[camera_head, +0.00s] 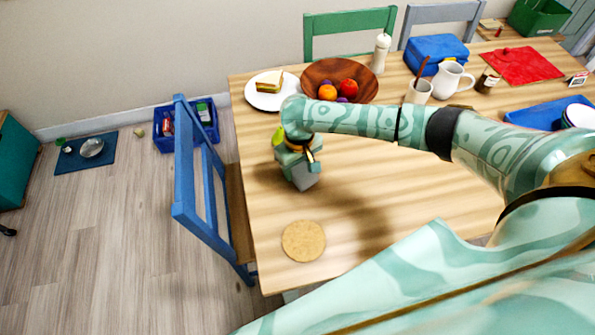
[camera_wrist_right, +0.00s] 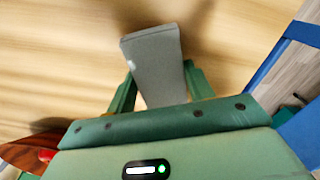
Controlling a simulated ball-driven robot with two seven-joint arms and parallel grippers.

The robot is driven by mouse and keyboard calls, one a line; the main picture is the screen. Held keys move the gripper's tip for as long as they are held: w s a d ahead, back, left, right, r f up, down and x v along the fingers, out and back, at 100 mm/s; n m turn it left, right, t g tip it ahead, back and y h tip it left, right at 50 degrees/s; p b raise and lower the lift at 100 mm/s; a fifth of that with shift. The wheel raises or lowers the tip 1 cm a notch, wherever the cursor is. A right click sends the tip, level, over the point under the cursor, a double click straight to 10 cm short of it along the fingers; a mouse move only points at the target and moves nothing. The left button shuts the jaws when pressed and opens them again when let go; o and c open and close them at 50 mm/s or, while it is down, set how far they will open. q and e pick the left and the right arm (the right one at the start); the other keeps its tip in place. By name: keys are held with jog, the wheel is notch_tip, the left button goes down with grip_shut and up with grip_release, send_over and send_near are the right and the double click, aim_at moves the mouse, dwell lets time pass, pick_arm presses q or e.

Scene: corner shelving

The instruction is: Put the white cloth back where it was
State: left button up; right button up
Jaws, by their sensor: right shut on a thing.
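My left gripper is not in view.
A round cork mat (camera_head: 303,241) lies near the table's front left. Behind my arm are a sandwich plate (camera_head: 262,100), a wooden fruit bowl (camera_head: 318,74) and a white pitcher (camera_head: 447,80). A blue chair (camera_head: 190,190) stands at the left edge. The table around the cork mat is clear.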

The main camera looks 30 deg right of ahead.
aim_at(298, 167)
jog(key=shift+f, duration=0.95)
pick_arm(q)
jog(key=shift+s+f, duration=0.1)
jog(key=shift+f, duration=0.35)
pick_arm(e)
jog(key=shift+r, duration=0.25)
jog(key=shift+f, duration=0.1)
jog(key=o, duration=0.9)
pick_arm(q)
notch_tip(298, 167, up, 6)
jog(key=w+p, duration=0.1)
jog(key=p, duration=0.5)
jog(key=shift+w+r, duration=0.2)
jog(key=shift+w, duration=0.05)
pick_arm(e)
notch_tip(298, 167, up, 12)
jog(key=shift+r, duration=0.15)
